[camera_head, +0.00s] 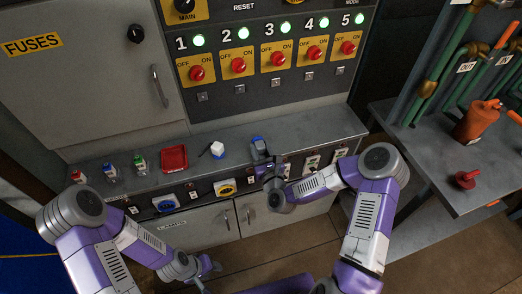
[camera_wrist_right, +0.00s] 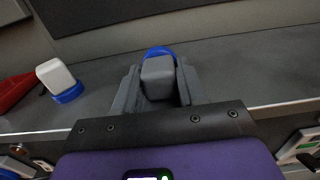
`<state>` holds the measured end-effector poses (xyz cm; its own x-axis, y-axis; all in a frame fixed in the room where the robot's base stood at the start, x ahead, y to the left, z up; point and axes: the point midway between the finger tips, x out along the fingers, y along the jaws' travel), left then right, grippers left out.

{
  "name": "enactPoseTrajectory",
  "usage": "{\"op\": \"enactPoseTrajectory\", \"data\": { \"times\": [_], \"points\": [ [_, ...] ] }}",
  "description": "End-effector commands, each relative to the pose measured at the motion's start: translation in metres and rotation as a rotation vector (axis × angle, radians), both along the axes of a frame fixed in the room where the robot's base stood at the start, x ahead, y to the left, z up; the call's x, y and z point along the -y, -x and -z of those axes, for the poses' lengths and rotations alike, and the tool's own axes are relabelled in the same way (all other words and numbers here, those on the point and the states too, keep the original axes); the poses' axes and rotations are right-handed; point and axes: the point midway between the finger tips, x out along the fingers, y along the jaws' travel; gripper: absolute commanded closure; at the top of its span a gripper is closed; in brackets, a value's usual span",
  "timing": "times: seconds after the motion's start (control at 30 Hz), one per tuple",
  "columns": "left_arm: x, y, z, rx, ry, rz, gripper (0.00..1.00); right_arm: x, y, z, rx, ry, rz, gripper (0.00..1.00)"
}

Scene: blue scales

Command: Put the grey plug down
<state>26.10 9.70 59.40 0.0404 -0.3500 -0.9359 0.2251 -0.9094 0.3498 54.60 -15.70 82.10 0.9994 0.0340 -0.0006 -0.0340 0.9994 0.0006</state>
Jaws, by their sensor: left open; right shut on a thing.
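The grey plug (camera_wrist_right: 158,80) with a blue rim sits between the two fingers of my right gripper (camera_wrist_right: 157,88), which is shut on it. In the head view the grey plug (camera_head: 258,147) is at the front part of the grey shelf (camera_head: 315,129), with my right gripper (camera_head: 264,165) reaching it from the front. I cannot tell whether the plug touches the shelf or is just above it. My left gripper (camera_head: 208,268) is open and empty, low in front of the cabinet.
A white plug with a blue base (camera_head: 217,149) stands left of the grey plug. The shelf right of the grey plug is clear. A switch panel (camera_head: 270,55) rises behind.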

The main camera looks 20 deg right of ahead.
Motion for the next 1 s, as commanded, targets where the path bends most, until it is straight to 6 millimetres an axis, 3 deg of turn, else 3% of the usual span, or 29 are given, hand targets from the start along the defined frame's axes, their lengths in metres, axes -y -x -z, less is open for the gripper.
{"op": "enactPoseTrajectory", "data": {
  "times": [0.27,0.3,0.43,0.83,1.0],
  "points": [
    [0.000,0.000,0.004,0.000,0.000,0.000,0.57,0.000,0.000,0.003,0.001,0.000,0.000,1.00],
    [0.000,0.000,0.003,0.000,0.000,0.000,0.57,0.000,0.000,0.002,0.000,0.001,0.000,0.55],
    [0.000,0.000,0.002,0.000,0.000,0.000,0.57,0.000,0.000,0.002,0.000,0.001,0.000,0.35],
    [0.000,0.000,-0.003,0.000,0.000,0.000,0.57,0.000,0.000,-0.004,0.001,0.001,0.000,0.34],
    [0.000,0.000,-0.007,0.000,0.000,0.000,0.57,0.001,0.029,-0.002,-0.005,-0.003,-0.001,0.34]
  ]
}}
